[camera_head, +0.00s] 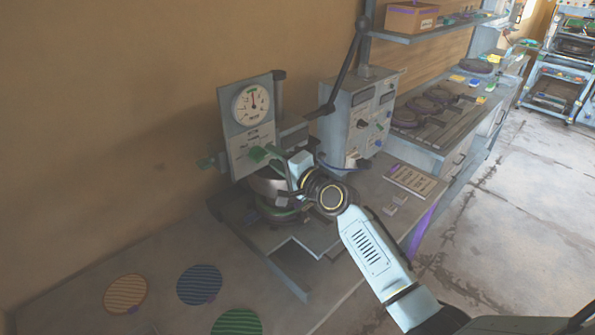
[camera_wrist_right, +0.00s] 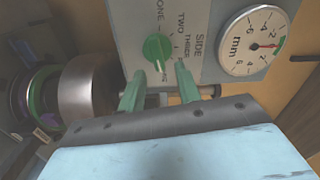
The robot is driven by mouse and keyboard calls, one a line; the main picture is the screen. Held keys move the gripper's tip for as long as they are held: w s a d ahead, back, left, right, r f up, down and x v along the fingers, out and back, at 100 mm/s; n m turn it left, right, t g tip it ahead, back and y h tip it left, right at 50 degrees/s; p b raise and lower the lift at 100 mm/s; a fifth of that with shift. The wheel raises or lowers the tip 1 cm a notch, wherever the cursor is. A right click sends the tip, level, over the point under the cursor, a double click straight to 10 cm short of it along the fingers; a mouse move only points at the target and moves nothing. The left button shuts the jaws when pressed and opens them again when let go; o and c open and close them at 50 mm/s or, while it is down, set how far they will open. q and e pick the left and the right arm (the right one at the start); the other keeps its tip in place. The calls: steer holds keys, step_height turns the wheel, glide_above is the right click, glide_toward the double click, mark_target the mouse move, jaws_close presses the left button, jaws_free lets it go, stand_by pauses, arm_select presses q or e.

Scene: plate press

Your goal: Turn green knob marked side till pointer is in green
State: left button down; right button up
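The round mm gauge (camera_wrist_right: 252,41) is on the same panel, also in the head view (camera_head: 251,104). Its red pointer is near zero, with its tip close to a short green band; I cannot tell if it is inside. My right gripper (camera_wrist_right: 160,78) is open, its green fingers apart just below the knob, not clearly touching it. My left gripper is out of view.
A metal cylinder (camera_wrist_right: 88,88) stands beside the panel, under the gripper in the head view. A grey control box (camera_head: 357,120) with a long lever is to the right. Round coloured discs (camera_head: 200,284) lie at the front left. A book (camera_head: 415,181) lies on the bench.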

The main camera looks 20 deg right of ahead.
steer(key=b+v, duration=0.1)
steer(key=v, duration=1.1)
steer(key=shift+r, duration=0.1)
